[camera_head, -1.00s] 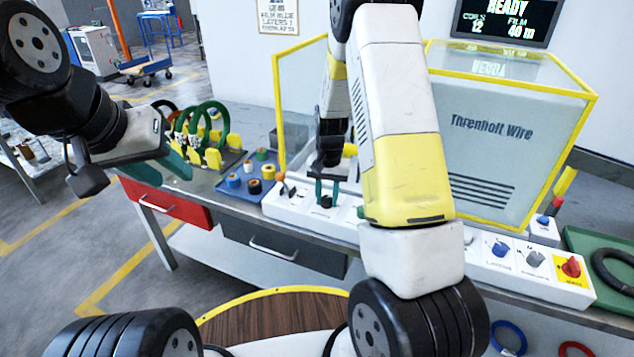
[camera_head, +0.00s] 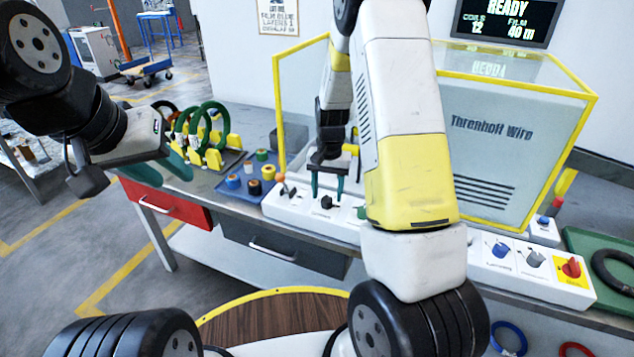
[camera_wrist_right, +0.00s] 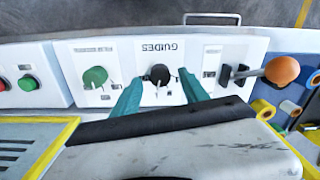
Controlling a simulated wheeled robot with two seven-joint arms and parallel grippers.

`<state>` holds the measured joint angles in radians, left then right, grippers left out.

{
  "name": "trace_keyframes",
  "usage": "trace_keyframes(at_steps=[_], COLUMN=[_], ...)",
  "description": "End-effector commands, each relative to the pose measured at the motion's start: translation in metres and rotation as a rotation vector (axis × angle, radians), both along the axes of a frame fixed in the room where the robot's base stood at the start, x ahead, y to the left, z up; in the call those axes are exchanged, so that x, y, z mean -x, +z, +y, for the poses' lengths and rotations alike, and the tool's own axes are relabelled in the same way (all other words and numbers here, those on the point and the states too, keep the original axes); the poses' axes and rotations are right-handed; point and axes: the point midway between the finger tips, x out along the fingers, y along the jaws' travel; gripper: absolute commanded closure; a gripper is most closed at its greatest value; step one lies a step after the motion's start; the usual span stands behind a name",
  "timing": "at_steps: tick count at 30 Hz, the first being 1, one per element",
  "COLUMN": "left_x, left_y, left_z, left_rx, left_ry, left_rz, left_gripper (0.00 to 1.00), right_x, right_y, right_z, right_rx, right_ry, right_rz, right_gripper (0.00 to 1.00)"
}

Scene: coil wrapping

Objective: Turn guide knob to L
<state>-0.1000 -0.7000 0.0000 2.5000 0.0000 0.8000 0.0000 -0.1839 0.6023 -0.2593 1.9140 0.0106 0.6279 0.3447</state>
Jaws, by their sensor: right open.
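The black guide knob (camera_head: 326,202) sits on the white panel at the front of the wrapping machine. In the right wrist view the knob (camera_wrist_right: 159,74) is on a plate labelled GUIDES, which reads upside down. I cannot make out which letter it points to. My right gripper (camera_head: 327,187) is open, pointing down over the knob. Its teal fingers stand on either side of the knob, apart from it, as the right wrist view (camera_wrist_right: 160,80) shows. My left gripper (camera_head: 165,168) is open and empty, left of the green coils.
An orange-tipped lever (camera_wrist_right: 281,71) and a green knob (camera_wrist_right: 95,77) flank the guide knob. A blue tray (camera_head: 232,188) with small spools lies left of the panel. Green coils (camera_head: 213,117) stand in a rack behind. The yellow-framed enclosure (camera_head: 500,140) is behind my right arm.

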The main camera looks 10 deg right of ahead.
Motion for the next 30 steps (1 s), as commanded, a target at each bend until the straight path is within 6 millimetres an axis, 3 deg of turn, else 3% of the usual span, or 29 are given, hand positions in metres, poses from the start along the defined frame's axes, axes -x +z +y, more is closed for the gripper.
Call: trace_keyframes(at_steps=[3, 9, 23, 26, 30], left_x=[0.000, 0.000, 0.000, 0.000, 0.000], left_y=[0.000, 0.000, 0.000, 0.000, 0.000], left_z=[0.000, 0.000, 0.000, 0.000, 0.000], left_rx=[0.000, 0.000, 0.000, 0.000, 0.000], left_ry=[0.000, 0.000, 0.000, 0.000, 0.000], left_rz=[0.000, 0.000, 0.000, 0.000, 0.000], left_gripper=[0.64, 0.64, 0.64, 0.64, 0.64], right_x=[-0.001, 0.000, 0.001, 0.008, 0.031], right_y=[0.023, 0.048, 0.058, 0.077, 0.126], right_z=[0.000, -0.001, -0.001, 0.001, 0.005], right_rx=[0.001, 0.000, -0.004, -0.022, -0.066], right_ry=[0.001, 0.001, 0.003, 0.016, 0.061], right_rz=[-0.004, -0.002, -0.006, -0.032, -0.105], right_gripper=[0.48, 0.48, 0.48, 0.48, 0.48])
